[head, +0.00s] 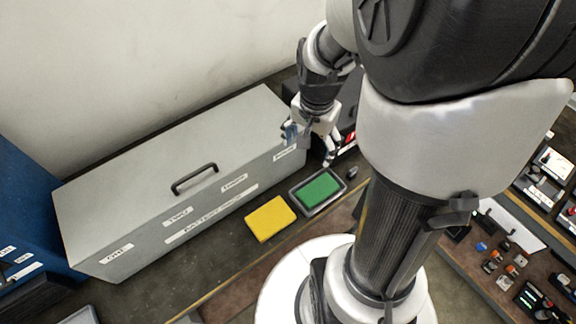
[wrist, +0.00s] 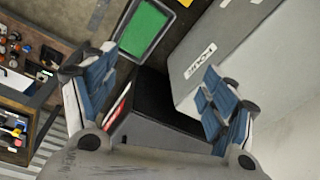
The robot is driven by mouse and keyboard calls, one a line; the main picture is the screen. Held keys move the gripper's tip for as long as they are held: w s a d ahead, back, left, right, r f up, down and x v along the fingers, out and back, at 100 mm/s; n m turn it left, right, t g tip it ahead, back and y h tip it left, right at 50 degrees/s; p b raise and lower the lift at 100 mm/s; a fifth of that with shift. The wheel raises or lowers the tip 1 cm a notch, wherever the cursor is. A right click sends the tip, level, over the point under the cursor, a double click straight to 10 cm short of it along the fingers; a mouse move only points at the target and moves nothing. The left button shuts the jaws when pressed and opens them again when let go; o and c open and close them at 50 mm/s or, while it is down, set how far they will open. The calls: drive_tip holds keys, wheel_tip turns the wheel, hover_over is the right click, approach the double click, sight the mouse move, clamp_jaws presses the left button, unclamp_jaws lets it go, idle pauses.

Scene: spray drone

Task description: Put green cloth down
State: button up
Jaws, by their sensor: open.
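The green cloth (head: 320,188) lies flat in a shallow grey tray (head: 294,202) on the dark bench, and it also shows at the top of the wrist view (wrist: 145,28). My gripper (head: 312,142) is open and empty, above the bench by the right end of the grey case, behind the tray and apart from the cloth. In the wrist view its two blue-padded fingers (wrist: 155,95) are spread wide with nothing between them but a dark box further off.
A yellow cloth (head: 270,218) lies left of the tray. The long grey labelled case (head: 170,200) with a black handle stands behind both. A dark box (wrist: 160,112) sits beyond my fingers. A side bench at the right holds several small parts (head: 505,255).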

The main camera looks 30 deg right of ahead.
drive_tip(key=s+a+r+n+t, duration=0.3)
drive_tip(key=s+a+r+n, duration=0.7)
drive_tip(key=a+r+n, duration=0.2)
drive_tip(key=a+r, duration=0.1)
drive_tip(key=a, duration=0.1)
drive_tip(key=shift+s+a+r+n+t+y, duration=0.2)
drive_tip(key=shift+a+r+n+t+y, duration=0.1)
drive_tip(key=shift+a+n, duration=0.1)
